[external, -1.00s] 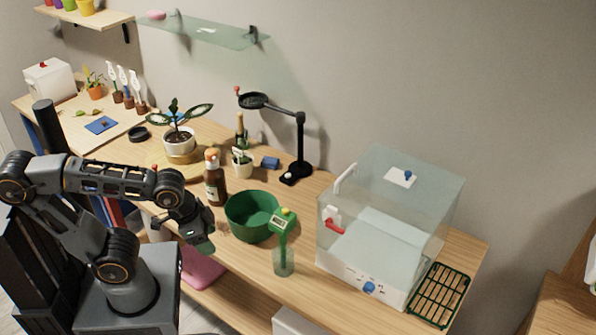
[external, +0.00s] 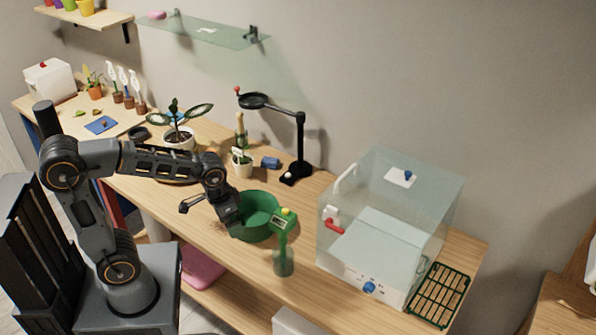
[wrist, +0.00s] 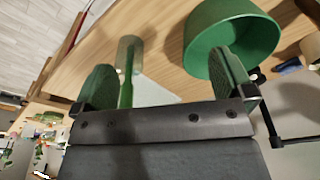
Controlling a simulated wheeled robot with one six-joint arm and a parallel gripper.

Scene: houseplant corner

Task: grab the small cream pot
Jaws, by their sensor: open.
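The small cream pot (external: 242,169) stands upright on the table with a small green plant in it, behind the green bowl (external: 262,214) and to the left of the black lamp stand. My gripper (external: 234,226) is at the left side of the green bowl, in front of the cream pot and apart from it. In the wrist view my gripper (wrist: 165,76) is open and nothing is between its two green fingers. The green bowl also shows there, beyond the right finger. A pale thing at the right edge is cut off, and I cannot tell if it is the pot.
A green meter (external: 283,225) stands in a clear glass (external: 283,264) right of the bowl. A black magnifier lamp (external: 300,140) and a blue block (external: 271,162) are near the pot. A large clear case (external: 385,215) stands to the right. My arm hides the brown bottle.

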